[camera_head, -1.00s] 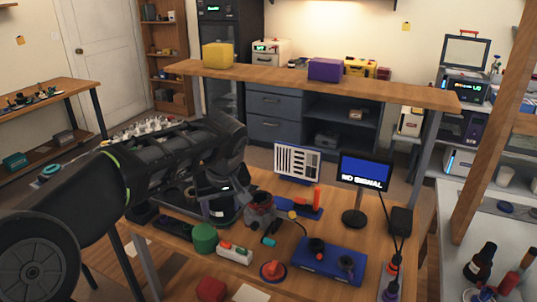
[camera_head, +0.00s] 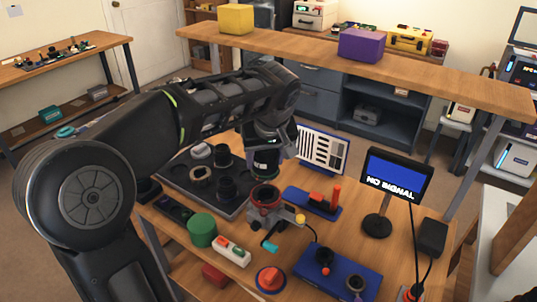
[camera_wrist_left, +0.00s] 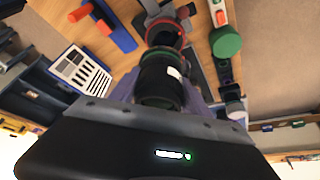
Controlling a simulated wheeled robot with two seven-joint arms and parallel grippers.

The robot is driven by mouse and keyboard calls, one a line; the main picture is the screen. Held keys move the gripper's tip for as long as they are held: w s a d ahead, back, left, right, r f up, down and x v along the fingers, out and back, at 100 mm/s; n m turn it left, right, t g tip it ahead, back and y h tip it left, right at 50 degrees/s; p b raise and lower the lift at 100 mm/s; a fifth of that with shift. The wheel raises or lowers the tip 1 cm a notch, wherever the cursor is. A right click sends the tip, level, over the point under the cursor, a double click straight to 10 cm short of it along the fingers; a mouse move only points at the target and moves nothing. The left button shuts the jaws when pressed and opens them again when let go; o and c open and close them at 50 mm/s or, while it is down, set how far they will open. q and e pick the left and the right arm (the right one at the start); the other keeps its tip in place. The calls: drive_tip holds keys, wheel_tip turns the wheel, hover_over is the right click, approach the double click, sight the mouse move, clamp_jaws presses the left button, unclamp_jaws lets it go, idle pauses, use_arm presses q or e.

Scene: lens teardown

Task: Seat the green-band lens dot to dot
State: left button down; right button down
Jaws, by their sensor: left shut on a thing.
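My left gripper (camera_head: 274,146) is shut on the green-band lens (camera_head: 264,165), a dark cylinder with a white mark on its side. In the wrist view the red ring (camera_wrist_left: 166,32) shows just beyond the lens. The alignment dots are too small to make out. My right gripper is not in view.
A dark tray (camera_head: 176,176) with several lens parts lies left of the mount. A green cylinder (camera_head: 202,231), a test chart (camera_head: 320,149), a blue stand with an orange post (camera_head: 314,204), a "NO SIGNAL" monitor (camera_head: 395,176) and a blue box (camera_head: 338,275) surround it on the wooden table.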

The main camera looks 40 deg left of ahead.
use_arm(q)
drive_tip(key=shift+w+f, duration=0.1)
wheel_tip(320, 180, down, 5)
drive_tip(key=b, duration=0.3)
drive_tip(key=shift+f+b, duration=0.4)
drive_tip(key=shift+b, duration=0.4)
idle(1.1)
drive_tip(key=shift+f+b, duration=0.8)
drive_tip(key=shift+b, duration=0.4)
idle(1.3)
drive_tip(key=shift+c, duration=2.2)
unclamp_jaws()
